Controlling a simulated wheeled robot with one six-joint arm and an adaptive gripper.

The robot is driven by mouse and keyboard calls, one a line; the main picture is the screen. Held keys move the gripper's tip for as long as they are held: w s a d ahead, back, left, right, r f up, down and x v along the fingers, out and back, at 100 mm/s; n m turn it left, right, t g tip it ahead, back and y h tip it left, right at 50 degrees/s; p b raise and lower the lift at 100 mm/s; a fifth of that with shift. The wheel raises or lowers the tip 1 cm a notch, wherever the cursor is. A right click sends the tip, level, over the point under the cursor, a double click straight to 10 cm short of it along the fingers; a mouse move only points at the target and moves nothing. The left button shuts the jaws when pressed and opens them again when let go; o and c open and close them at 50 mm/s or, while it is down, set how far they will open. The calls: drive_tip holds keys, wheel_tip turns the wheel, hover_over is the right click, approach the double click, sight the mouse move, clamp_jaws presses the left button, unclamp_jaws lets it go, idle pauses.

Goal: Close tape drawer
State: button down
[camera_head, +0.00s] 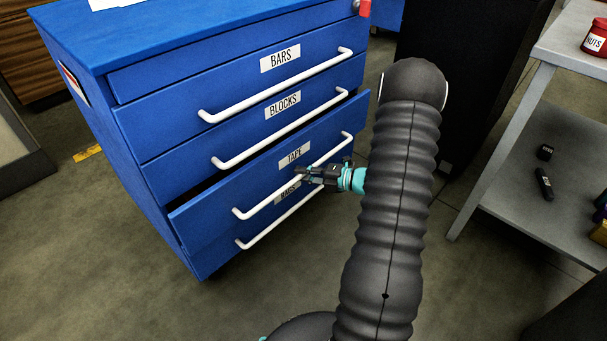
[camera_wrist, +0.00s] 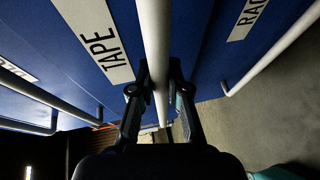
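The tape drawer (camera_head: 212,217) is the third front down in the blue cabinet and stands partly pulled out, with a dark gap above its front. Its white bar handle (camera_head: 262,202) runs along the front below the TAPE label (camera_head: 295,156). My gripper (camera_head: 304,173) is at the middle of this handle. In the wrist view, the handle (camera_wrist: 154,30) passes between the two fingers of my gripper (camera_wrist: 159,72), which appear to press on it from both sides. The TAPE label (camera_wrist: 97,45) shows left of the handle there. The drawer's inside is hidden.
The BARS drawer (camera_head: 250,80) and BLOCKS drawer (camera_head: 245,120) above look shut. The lowest drawer's handle (camera_head: 270,230) runs close below my gripper. A grey shelf table (camera_head: 540,130) stands at the right. Open floor (camera_head: 130,270) lies left of and before the cabinet.

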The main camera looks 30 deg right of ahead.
sight(294, 167)
drive_tip(key=shift+w, duration=0.1)
drive_tip(key=w, duration=0.2)
drive_tip(key=w+a+p, duration=0.1)
drive_tip(key=shift+w+a, duration=0.2)
drive_tip(key=shift+w, duration=0.2)
drive_tip(key=c, duration=1.1)
unclamp_jaws()
drive_tip(key=shift+w+a, duration=0.1)
drive_tip(key=shift+c, duration=0.2)
drive_tip(key=v, duration=1.2)
drive_tip(key=shift+r, duration=0.1)
